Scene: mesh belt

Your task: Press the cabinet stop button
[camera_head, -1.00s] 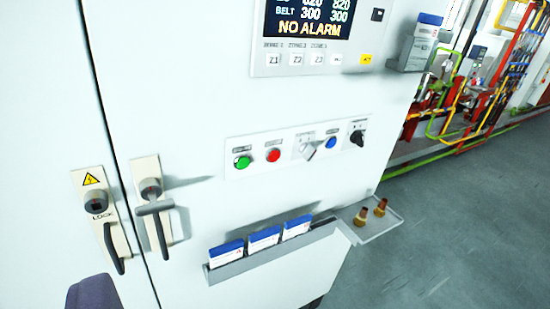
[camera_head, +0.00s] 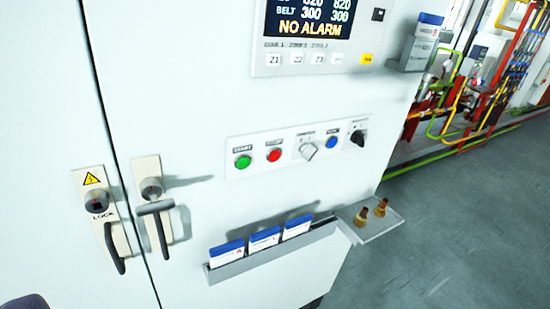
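The cabinet (camera_head: 180,75) is a pale upright front that fills most of the view. Its stop button (camera_head: 274,155) is round and red, second from the left on a white control strip. A green start button (camera_head: 243,162) sits just left of it. A switch (camera_head: 308,151), a blue button (camera_head: 332,144) and a black rotary knob (camera_head: 357,138) follow to the right. Nothing covers the red button. A small dark shape shows at the bottom left corner; I cannot tell what part it is. My gripper's fingers are not seen.
A display (camera_head: 309,18) above the strip reads NO ALARM. Two door handles (camera_head: 157,230) stick out at the left. A rack (camera_head: 272,255) with blue-topped packs and a small shelf (camera_head: 372,229) with two brass pieces jut out below. Open grey floor (camera_head: 470,220) lies right.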

